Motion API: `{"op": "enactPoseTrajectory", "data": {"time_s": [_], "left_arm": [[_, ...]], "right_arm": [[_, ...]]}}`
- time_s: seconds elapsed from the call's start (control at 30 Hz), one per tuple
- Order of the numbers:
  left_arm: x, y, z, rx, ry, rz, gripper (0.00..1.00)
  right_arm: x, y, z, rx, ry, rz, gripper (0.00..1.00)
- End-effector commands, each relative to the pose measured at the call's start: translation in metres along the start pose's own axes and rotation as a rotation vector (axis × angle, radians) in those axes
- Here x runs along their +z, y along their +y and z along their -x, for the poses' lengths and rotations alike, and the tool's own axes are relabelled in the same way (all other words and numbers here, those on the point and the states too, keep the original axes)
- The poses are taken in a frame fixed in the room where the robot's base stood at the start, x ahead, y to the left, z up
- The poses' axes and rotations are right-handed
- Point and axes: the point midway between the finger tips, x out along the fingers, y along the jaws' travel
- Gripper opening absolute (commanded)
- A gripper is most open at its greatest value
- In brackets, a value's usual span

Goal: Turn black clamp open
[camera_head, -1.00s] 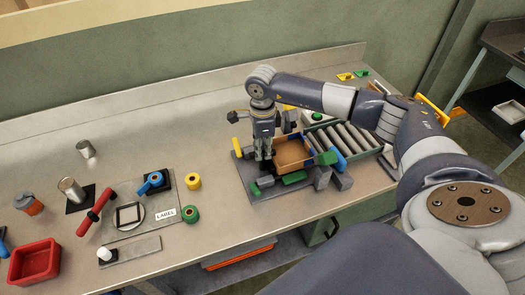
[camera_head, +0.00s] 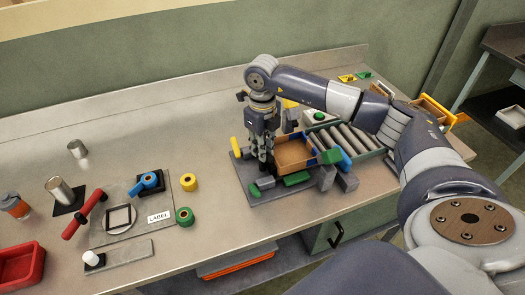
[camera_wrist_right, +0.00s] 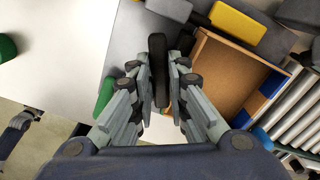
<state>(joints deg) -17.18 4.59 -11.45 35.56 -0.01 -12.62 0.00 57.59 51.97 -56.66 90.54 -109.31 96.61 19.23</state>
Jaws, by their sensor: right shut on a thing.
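The black clamp (camera_wrist_right: 158,68) is a dark bar between my right gripper's fingers in the right wrist view, beside the brown open box. My right gripper (camera_head: 266,165) points down at the left of the box in the head view, and its fingers are shut on the clamp. The fingertips show from above in the right wrist view (camera_wrist_right: 160,85). In the head view the fingers hide most of the clamp. My left gripper is not in view.
The brown box (camera_head: 293,151) sits on a grey plate (camera_head: 279,195) with yellow, green and blue blocks around it. A roller conveyor (camera_head: 345,138) adjoins it on the right. A label plate (camera_head: 160,219) with tape rolls lies left. Bare table lies behind.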

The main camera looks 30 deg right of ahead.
Motion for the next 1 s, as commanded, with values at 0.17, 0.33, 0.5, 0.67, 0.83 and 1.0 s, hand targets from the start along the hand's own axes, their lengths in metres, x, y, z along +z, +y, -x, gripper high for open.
{"op": "enactPoseTrajectory", "data": {"time_s": [0.17,0.33,0.5,0.67,0.83,1.0], "left_arm": [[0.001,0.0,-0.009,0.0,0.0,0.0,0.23],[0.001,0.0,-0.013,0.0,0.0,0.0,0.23],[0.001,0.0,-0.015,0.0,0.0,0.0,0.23],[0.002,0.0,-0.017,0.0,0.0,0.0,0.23],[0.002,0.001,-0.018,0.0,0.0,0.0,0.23],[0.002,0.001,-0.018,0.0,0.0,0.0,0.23]], "right_arm": [[0.001,-0.001,0.0,-0.001,-0.005,-0.158,0.0],[0.001,-0.001,0.001,0.0,-0.005,-0.284,0.0],[0.001,-0.001,0.002,0.0,-0.006,-0.378,0.0],[0.001,-0.001,0.002,0.0,-0.006,-0.435,0.0],[0.002,-0.001,0.003,0.0,-0.006,-0.464,0.0],[0.002,-0.001,0.003,0.0,-0.007,-0.472,0.0]]}}
